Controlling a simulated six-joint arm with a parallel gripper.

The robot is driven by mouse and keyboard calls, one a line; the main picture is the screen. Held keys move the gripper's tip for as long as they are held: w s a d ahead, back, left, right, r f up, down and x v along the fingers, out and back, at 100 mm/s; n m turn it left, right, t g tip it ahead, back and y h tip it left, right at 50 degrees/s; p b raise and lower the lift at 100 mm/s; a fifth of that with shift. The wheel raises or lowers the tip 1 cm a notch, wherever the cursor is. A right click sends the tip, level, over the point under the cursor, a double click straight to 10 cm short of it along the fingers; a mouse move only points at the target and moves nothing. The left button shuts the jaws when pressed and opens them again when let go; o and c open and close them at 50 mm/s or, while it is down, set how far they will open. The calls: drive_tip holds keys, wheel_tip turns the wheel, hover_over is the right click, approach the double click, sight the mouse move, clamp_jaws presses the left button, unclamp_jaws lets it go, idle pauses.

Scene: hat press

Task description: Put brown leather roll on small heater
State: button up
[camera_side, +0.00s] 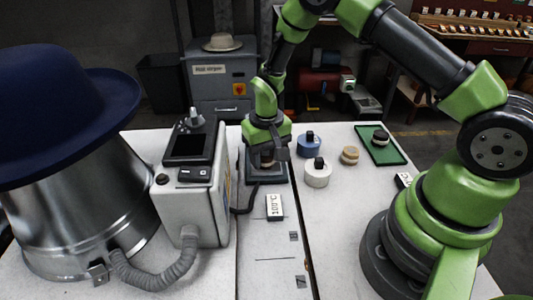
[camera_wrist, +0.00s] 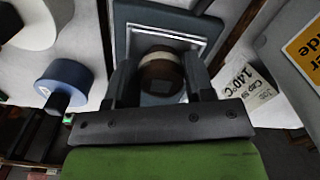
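A brown leather roll (camera_wrist: 160,75) with a cream band sits between the two fingers of my gripper (camera_wrist: 162,82) in the wrist view. The fingers appear to touch it on both sides. In the side view my gripper (camera_side: 267,152) points down over the small heater (camera_side: 281,180), and the roll is mostly hidden by the gripper. The small heater also shows in the wrist view as a blue-grey block with a pale frame (camera_wrist: 165,31), behind and around the roll. I cannot tell whether the roll rests on the heater.
A blue piece (camera_side: 309,147), a white piece (camera_side: 317,173) and a tan roll (camera_side: 350,155) stand right of the heater. A dark piece (camera_side: 380,138) is on a green mat (camera_side: 393,155). A control box (camera_side: 205,200) stands at left.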

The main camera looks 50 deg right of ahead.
drive_tip(key=shift+o, duration=1.3)
wheel_tip(320, 180, up, 13)
wheel_tip(320, 180, up, 12)
drive_tip(key=t, duration=0.3)
hover_over(267, 155)
drive_tip(key=s+a, duration=0.2)
drive_tip(key=s, duration=0.5)
drive_tip(key=s+a+r+t+y, duration=0.1)
drive_tip(key=s+r+t, duration=0.1)
drive_tip(key=s, duration=0.4)
drive_tip(key=s+r+t+y, duration=0.1)
drive_tip(key=s+t, duration=0.1)
drive_tip(key=s, duration=0.4)
drive_tip(key=shift+s+a+r+n, duration=0.3)
drive_tip(key=shift+s+a+r, duration=0.05)
drive_tip(key=shift+a+r, duration=0.05)
